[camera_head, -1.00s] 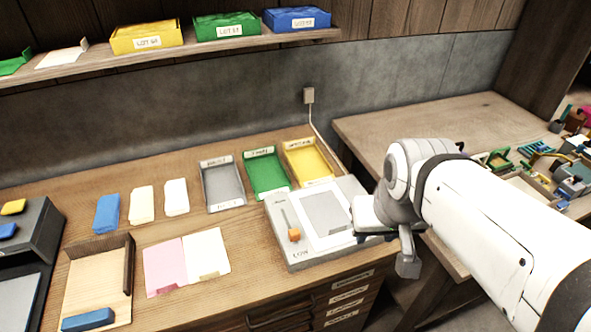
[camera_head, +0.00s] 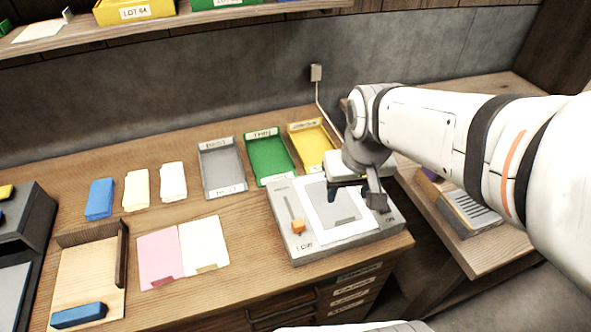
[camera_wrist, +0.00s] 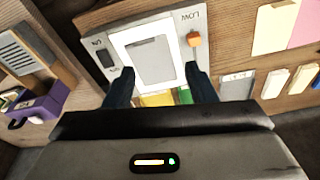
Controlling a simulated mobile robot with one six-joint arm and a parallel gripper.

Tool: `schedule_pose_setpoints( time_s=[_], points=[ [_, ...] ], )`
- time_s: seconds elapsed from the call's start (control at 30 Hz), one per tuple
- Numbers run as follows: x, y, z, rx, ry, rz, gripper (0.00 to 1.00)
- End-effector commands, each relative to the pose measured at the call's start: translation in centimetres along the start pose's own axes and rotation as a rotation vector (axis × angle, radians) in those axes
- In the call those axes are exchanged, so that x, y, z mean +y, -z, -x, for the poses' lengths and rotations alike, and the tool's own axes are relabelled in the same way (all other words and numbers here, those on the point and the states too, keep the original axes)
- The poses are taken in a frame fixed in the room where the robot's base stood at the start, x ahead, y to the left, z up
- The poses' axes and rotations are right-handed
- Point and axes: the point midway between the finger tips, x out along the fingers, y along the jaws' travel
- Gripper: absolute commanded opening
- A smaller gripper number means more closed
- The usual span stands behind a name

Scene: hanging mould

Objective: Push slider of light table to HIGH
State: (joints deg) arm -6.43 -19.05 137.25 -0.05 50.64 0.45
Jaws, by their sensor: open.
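The light table (camera_head: 345,243) is a grey box with a white-framed panel, standing at the right end of the wooden bench. Its orange slider knob (camera_head: 298,227) sits at the LOW end of a slot on the left side; the knob also shows in the wrist view (camera_wrist: 194,39). My gripper (camera_head: 347,190) is above the right part of the light table, to the right of the knob and apart from it. In the wrist view its two dark fingers (camera_wrist: 161,88) are spread with nothing between them. The fingertips partly hide the panel's far edge in the head view.
Grey (camera_head: 222,170), green (camera_head: 270,160) and yellow (camera_head: 312,146) trays stand behind the light table. Pink (camera_head: 161,262) and cream sheets lie to its left. A cord runs up to a wall socket (camera_head: 316,73). A shelf (camera_head: 200,18) overhangs the back.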

Motion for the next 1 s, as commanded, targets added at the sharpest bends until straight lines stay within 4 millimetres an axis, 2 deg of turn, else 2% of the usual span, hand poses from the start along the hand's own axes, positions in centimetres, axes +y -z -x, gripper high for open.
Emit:
schedule_pose_setpoints(
  time_s=[0.03,0.2,0.3,0.4,0.53,0.67,1.0],
  points=[
    [-1.0,0.9,-2.8,-0.034,0.006,0.028,0.51],
    [-4.3,3.8,-8.7,-0.118,0.015,0.105,0.51],
    [-6.0,4.8,-11.5,-0.154,0.017,0.139,0.51],
    [-7.3,5.5,-13.5,-0.178,0.017,0.163,0.51],
    [-8.1,5.8,-14.8,-0.193,0.017,0.178,0.51],
    [-8.2,5.6,-16.1,-0.198,0.016,0.180,0.51],
    [-8.1,4.6,-21.1,-0.199,0.016,0.178,0.51]
  ],
)
